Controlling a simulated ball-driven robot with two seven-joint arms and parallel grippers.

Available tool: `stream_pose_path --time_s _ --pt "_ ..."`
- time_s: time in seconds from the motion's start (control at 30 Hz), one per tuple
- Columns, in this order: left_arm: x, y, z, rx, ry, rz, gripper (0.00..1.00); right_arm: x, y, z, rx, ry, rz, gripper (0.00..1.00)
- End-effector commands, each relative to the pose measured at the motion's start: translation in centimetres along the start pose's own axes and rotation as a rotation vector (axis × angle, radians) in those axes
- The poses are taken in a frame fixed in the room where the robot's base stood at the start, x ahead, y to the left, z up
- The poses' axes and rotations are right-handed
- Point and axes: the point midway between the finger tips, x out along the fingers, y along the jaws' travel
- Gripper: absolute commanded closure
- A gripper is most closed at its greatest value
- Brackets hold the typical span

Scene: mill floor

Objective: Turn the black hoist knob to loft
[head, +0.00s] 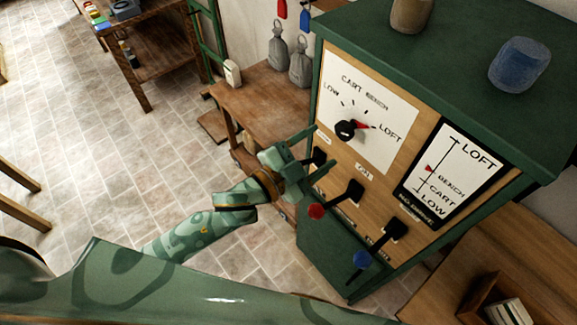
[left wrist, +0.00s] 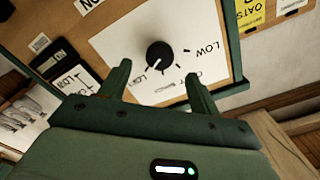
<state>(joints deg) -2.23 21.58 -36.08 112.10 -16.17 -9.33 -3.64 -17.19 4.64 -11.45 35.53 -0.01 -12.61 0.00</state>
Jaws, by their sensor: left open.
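The black hoist knob (head: 345,130) sits on a white dial plate on the cabinet's front panel. A red mark beside it in the head view points right, between BENCH and LOFT and closer to LOFT. The knob also shows in the left wrist view (left wrist: 160,54), its white pointer line towards LOFT. My left gripper (head: 321,149) is open, its fingers towards the panel, just below-left of the knob. In the left wrist view, the fingers (left wrist: 158,76) stand either side of the knob's line, apart from it and empty. My right gripper is not in view.
A LOFT–BENCH–CART–LOW gauge (head: 450,172) has its red marker near BENCH. Below the dial are a red-ended lever (head: 316,211) and a blue-ended lever (head: 361,260). A wooden bench (head: 262,100) stands left of the green cabinet (head: 455,45). Tiled floor lies open at left.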

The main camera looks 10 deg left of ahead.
Motion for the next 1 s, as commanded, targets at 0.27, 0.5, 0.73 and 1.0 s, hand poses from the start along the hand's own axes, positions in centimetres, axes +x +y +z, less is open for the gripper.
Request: stream_pose_path --time_s 0.27,0.5,0.73,1.0 --pt "-6.4 0.2 0.1 -0.002 -0.002 0.002 0.37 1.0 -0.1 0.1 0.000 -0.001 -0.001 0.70" --pt "-8.2 0.0 0.0 -0.001 0.001 0.000 0.37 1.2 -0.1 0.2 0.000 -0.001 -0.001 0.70" --pt "-8.2 0.0 0.0 -0.001 0.001 -0.001 0.37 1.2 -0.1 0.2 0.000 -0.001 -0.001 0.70" --pt "-8.2 0.0 0.0 -0.001 -0.001 -0.001 0.37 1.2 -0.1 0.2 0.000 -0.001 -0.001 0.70"
